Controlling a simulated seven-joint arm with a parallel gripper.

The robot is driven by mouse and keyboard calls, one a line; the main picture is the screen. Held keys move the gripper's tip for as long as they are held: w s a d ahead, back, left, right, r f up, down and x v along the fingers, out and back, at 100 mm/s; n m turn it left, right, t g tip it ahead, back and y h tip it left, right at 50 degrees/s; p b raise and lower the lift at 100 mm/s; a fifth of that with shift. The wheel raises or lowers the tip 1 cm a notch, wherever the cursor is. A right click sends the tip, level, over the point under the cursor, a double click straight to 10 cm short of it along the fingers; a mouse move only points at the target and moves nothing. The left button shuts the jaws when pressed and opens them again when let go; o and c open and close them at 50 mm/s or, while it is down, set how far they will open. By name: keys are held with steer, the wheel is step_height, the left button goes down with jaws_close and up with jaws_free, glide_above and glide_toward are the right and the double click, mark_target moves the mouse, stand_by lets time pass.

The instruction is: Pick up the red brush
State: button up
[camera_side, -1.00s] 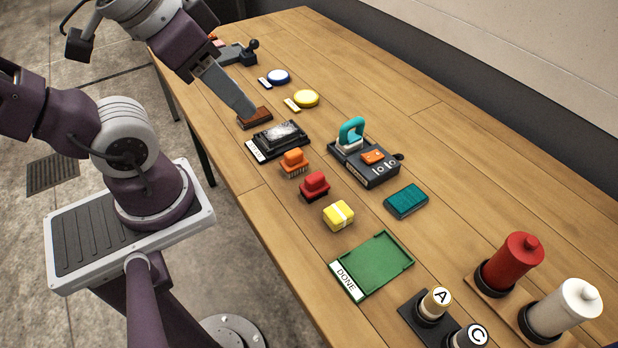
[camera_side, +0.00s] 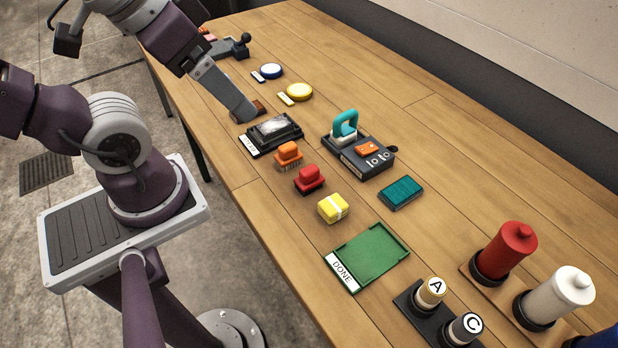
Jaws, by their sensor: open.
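The red brush (camera_side: 309,177) stands on the wooden table, with a red knob-like top and a dark lower edge. It is between an orange brush (camera_side: 288,154) and a yellow block with a white band (camera_side: 333,208). My gripper (camera_side: 245,116) is to the upper left of the red brush and well apart from it. I see the gripper nearly side-on, as one long grey finger shape, open with nothing visible in it. It partly hides a brown block (camera_side: 262,106).
A black tray (camera_side: 262,142) with a white label lies between my gripper and the orange brush. A green DONE tray (camera_side: 368,258) is nearer the front. Red and white cylinders stand at the lower right.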

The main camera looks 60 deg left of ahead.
steer(key=w+a+f+n+g, duration=0.1)
steer(key=w+f+n+g, duration=0.1)
steer(key=w+f+n, duration=0.35)
steer(key=n+g, duration=0.4)
steer(key=n, duration=0.8)
glide_above(309, 169)
steer(key=f, duration=1.4)
steer(key=shift+w+a+f, duration=0.15)
steer(key=shift+w+f, duration=0.05)
steer(key=shift+f, duration=0.15)
steer(key=shift+n, duration=0.25)
steer(key=f, duration=0.7)
steer(key=shift+s+f, duration=0.2)
steer(key=shift+f, duration=0.05)
steer(key=c, duration=1.5)
step_height(309, 169, up, 10)
steer(key=shift+r, duration=0.1)
